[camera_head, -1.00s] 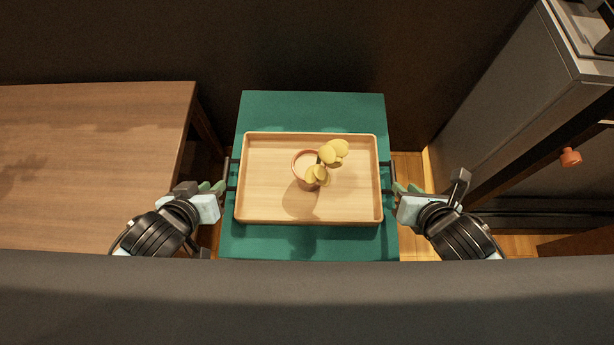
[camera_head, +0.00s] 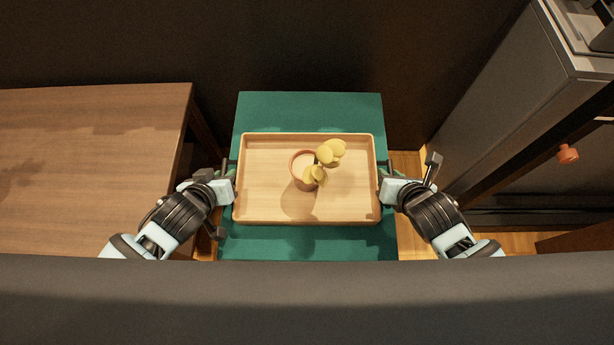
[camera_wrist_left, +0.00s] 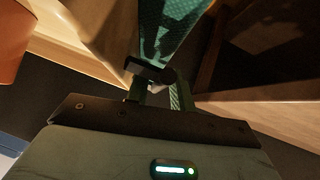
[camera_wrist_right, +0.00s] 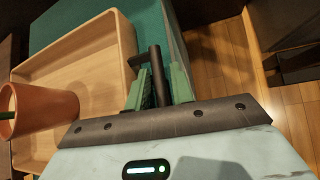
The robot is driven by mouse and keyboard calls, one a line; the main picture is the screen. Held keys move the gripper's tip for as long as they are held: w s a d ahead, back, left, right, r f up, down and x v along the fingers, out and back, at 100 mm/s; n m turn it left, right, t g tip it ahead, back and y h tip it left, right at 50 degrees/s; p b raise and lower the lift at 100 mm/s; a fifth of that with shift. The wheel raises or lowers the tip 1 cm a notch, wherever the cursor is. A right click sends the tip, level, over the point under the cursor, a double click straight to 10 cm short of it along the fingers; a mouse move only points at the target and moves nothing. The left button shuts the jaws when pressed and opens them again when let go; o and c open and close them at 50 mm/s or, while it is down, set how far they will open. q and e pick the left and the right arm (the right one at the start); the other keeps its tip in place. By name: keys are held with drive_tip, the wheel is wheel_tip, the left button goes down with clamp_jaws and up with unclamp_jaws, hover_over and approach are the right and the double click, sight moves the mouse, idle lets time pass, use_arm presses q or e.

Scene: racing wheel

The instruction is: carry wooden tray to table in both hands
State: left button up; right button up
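The wooden tray (camera_head: 350,202) lies flat on a green-topped stand (camera_head: 310,108), with a dark handle at each short end. A terracotta pot (camera_head: 300,180) with a yellow-leaved plant stands upright inside it. My left gripper (camera_head: 229,173) is at the tray's left handle; in the left wrist view its fingers are apart, with the dark handle (camera_wrist_left: 150,71) between them. My right gripper (camera_head: 384,172) is at the right handle; in the right wrist view its open fingers straddle the handle (camera_wrist_right: 155,62). The tray (camera_wrist_right: 85,65) and pot (camera_wrist_right: 45,108) also show there.
A brown wooden table (camera_head: 90,150) stands to the left, with a narrow gap between it and the stand. Its visible top is clear apart from shadows. A grey cabinet (camera_head: 500,90) with an orange knob (camera_head: 567,154) is at the right. A dark wall is behind.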

use_arm(q)
clamp_jaws()
use_arm(e)
clamp_jaws()
use_arm(q)
drive_tip(key=shift+r, duration=0.2)
use_arm(e)
drive_tip(key=shift+r, duration=0.2)
